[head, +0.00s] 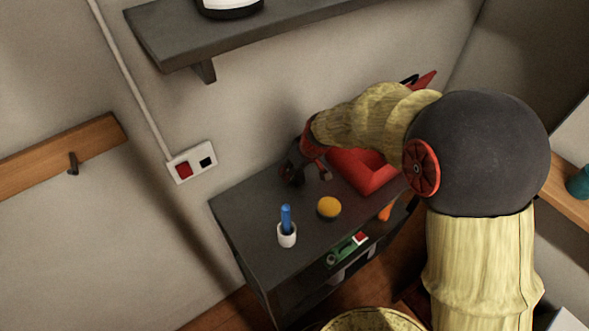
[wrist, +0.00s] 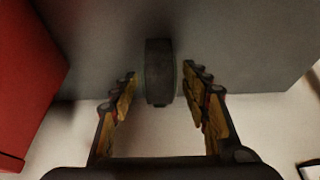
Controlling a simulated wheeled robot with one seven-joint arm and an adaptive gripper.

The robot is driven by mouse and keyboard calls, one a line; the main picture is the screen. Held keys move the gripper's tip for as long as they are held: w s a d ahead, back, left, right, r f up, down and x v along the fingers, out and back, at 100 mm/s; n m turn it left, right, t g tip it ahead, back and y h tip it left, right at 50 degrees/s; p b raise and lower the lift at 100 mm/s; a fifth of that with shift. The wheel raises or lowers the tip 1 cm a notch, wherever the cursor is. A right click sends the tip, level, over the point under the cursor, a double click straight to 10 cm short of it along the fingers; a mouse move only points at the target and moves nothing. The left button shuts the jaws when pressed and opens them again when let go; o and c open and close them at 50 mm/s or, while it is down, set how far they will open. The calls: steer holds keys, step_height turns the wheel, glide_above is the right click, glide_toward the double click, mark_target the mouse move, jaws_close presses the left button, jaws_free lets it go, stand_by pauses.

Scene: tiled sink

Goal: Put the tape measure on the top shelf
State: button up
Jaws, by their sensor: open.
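A dark, narrow, rounded object (wrist: 159,72) stands on the grey top between my fingers in the wrist view. It looks like the tape measure on edge, though its markings cannot be read. My gripper (wrist: 160,78) is open, with one finger on each side of it and visible gaps. In the head view my gripper (head: 306,172) is low over the back of the dark cabinet top (head: 245,210), left of a red bin (head: 378,180). There the tape measure cannot be told apart from the dark fingers. A dark wall shelf (head: 165,42) is above, at the upper left.
The bin's red side (wrist: 25,70) shows close by. A white-and-black container (head: 230,6) occupies the shelf's middle.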

steer(key=shift+r, duration=0.1)
steer(key=shift+r, duration=0.2)
steer(key=p+v, duration=0.2)
steer(key=v, duration=1)
steer(key=s+d+r+m+h, duration=0.1)
steer(key=s+d+r, duration=0.3)
steer(key=s, duration=0.4)
steer(key=s+d+r+m+t, duration=0.1)
steer(key=s+d+r+m, duration=0.2)
steer(key=s, duration=0.5)
steer(key=s+d+r+m+t+h, duration=0.1)
steer(key=s+d+r+m, duration=0.2)
steer(key=s+d+r, duration=0.2)
steer(key=s+d, duration=0.2)
steer(key=s, duration=0.1)
steer(key=shift+r+h, duration=0.3)
steer(key=shift+p, duration=0.3)
steer(key=shift+c, duration=0.4)
